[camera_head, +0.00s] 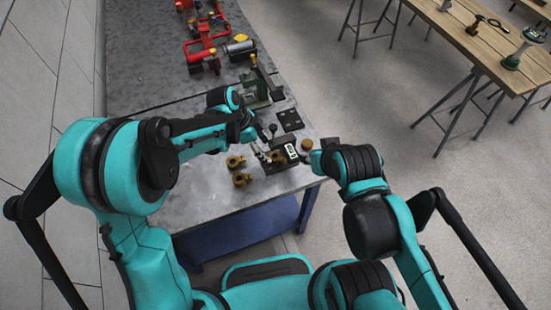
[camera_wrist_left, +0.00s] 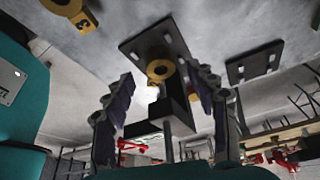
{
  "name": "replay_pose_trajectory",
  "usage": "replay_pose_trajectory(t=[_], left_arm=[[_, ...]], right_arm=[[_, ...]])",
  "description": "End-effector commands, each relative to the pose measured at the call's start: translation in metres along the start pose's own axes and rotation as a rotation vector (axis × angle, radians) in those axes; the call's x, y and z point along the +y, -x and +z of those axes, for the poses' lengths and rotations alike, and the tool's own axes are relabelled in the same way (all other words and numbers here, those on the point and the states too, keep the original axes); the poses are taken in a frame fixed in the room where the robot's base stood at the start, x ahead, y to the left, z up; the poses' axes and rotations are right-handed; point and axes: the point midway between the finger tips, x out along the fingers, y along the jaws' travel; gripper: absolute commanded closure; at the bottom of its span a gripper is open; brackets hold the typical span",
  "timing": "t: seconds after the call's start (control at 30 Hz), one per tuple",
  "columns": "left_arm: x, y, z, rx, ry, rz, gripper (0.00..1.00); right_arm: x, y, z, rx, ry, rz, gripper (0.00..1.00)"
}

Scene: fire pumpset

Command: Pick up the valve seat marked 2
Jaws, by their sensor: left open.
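In the head view, brass valve seats stand near the bench's front end: one (camera_head: 235,162), another (camera_head: 241,179) below it and a third (camera_head: 277,157) by a black fixture (camera_head: 284,166). My left gripper (camera_head: 263,154) is beside that third seat. In the left wrist view, my open left gripper (camera_wrist_left: 160,72) has a brass ring (camera_wrist_left: 160,69) in line between its fingers, on a black block and plate. Contact cannot be told. A seat with a yellow tag marked 3 (camera_wrist_left: 84,23) is at top left. No 2 is legible. My right gripper is largely hidden by its arm.
The grey bench (camera_head: 205,195) has free room at its front left. A black plate (camera_head: 290,119), a green machine (camera_head: 256,86) and red pipework (camera_head: 203,45) lie farther back. A wooden table (camera_head: 480,40) stands apart at upper right.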

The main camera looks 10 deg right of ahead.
Motion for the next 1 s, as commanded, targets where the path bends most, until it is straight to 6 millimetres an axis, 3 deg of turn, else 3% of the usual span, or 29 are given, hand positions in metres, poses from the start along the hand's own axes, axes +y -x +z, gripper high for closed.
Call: replay_pose_trajectory(t=[0.3,0.53,0.7,0.77,1.0], left_arm=[[0.001,-0.045,-0.001,-0.001,0.0,0.0,0.43],[0.001,-0.045,-0.001,-0.001,0.001,-0.001,0.43],[0.001,-0.045,-0.002,-0.001,0.001,-0.001,0.88],[0.001,-0.045,-0.002,-0.001,0.001,-0.001,1.0],[0.001,-0.045,-0.002,0.0,0.001,-0.001,1.0]], right_arm=[[0.0,-0.013,0.009,0.0,0.0,0.0,0.6],[0.0,-0.012,0.009,0.0,0.0,0.0,0.6],[0.0,-0.012,0.009,0.0,0.0,0.0,0.6],[0.0,-0.012,0.009,0.0,0.0,0.0,0.6],[0.0,-0.012,0.009,0.0,0.0,0.0,0.6]])
